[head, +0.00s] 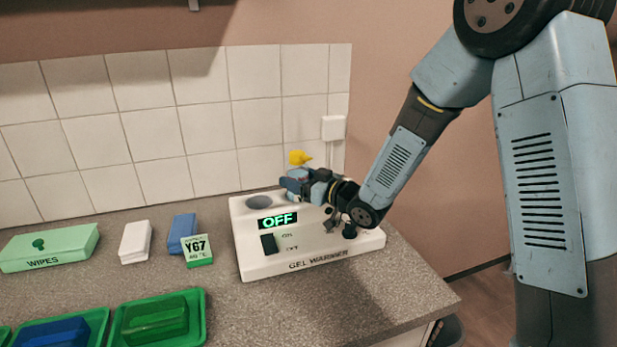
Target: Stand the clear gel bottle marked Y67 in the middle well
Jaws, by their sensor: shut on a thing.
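My gripper (293,182) is shut on a bottle above the white gel warmer (306,263). Only the bottle's yellow tip (299,157) shows clearly, pointing up above the jaws. The bottle's body and any mark on it are hidden by my gripper. The warmer's left well (258,202) is in view and looks empty. The middle and right wells are hidden behind my gripper and wrist. I cannot tell whether the bottle's base is inside a well. The warmer's display (277,221) reads OFF. A small sign (197,248) marked Y67 stands left of the warmer.
A blue block (181,232), a white block (135,242) and a green wipes box (48,248) stand to the left. Green trays (203,322) with a green and a blue item lie in front. The tiled wall is close behind. The counter's right front is bare.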

